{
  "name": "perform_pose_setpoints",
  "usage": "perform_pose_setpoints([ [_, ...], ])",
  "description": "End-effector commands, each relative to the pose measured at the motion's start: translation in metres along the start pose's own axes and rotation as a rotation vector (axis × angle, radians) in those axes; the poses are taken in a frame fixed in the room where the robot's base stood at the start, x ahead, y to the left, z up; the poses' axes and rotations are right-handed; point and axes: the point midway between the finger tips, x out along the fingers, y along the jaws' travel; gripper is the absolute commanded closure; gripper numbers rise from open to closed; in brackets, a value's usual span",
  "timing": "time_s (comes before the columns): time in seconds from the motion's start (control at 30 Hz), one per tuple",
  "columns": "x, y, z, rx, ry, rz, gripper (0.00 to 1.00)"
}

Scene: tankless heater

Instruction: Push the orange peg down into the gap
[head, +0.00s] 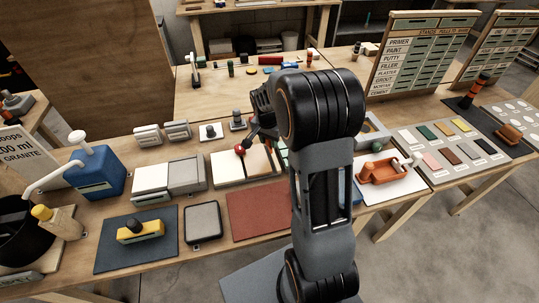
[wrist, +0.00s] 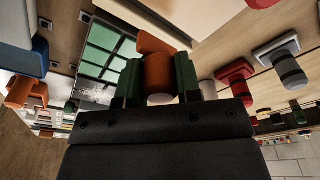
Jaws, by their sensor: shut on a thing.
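In the wrist view the orange peg (wrist: 158,72) is a short, thick cylinder with a wider orange part at its far end. My gripper (wrist: 158,78) is shut on it, with one dark green finger on each side. Next to it in that view is a board of green tiles (wrist: 103,52) with dark lines between them; I cannot tell which line is the gap or whether the peg touches it. In the head view my arm hides the gripper and the peg; only a sliver of green (head: 283,148) shows left of the arm.
A red ball-topped thing (head: 240,150) stands close left of my arm. A red mat (head: 256,210) lies bare in front. An orange tool (head: 384,172) on a white sheet is at the right. A blue pump container (head: 95,172) and a yellow block (head: 140,230) are at the left.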

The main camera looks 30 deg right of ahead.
Motion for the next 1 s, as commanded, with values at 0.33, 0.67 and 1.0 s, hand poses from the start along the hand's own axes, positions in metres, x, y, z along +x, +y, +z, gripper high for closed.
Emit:
perform_pose_setpoints([
  [0.33,0.008,0.0,0.001,0.0,0.0,0.0,1.0],
  [0.67,0.022,0.0,0.003,0.0,0.0,0.0,1.0],
  [1.0,0.034,0.0,0.005,0.0,0.0,0.0,1.0],
])
